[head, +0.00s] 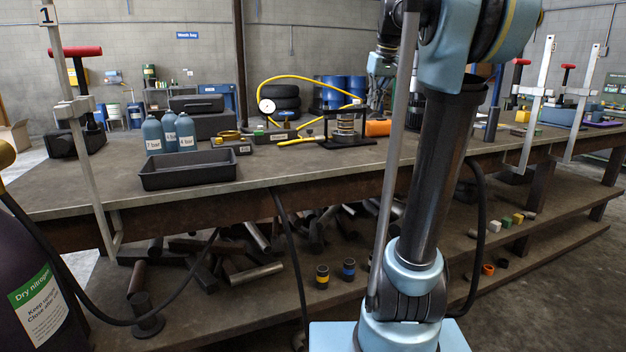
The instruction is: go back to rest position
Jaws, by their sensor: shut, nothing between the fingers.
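My arm rises from its light blue base in front of the workbench (270,176) and folds back down at the top right of centre. My gripper (376,104) hangs small and dark over the far part of the bench, partly hidden by my own arm. It is shut with nothing in it. It is above and right of a black frame holding a stack of metal rings (346,128), apart from it in the picture. The exact gap to the bench cannot be told.
On the bench are an empty black tray (188,170), blue bottles (153,135), a yellow hose with gauge (267,106), an orange part (378,128) and clamps (537,105). A dark gas cylinder (40,270) stands at left. Pipes (256,273) lie on the lower shelf.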

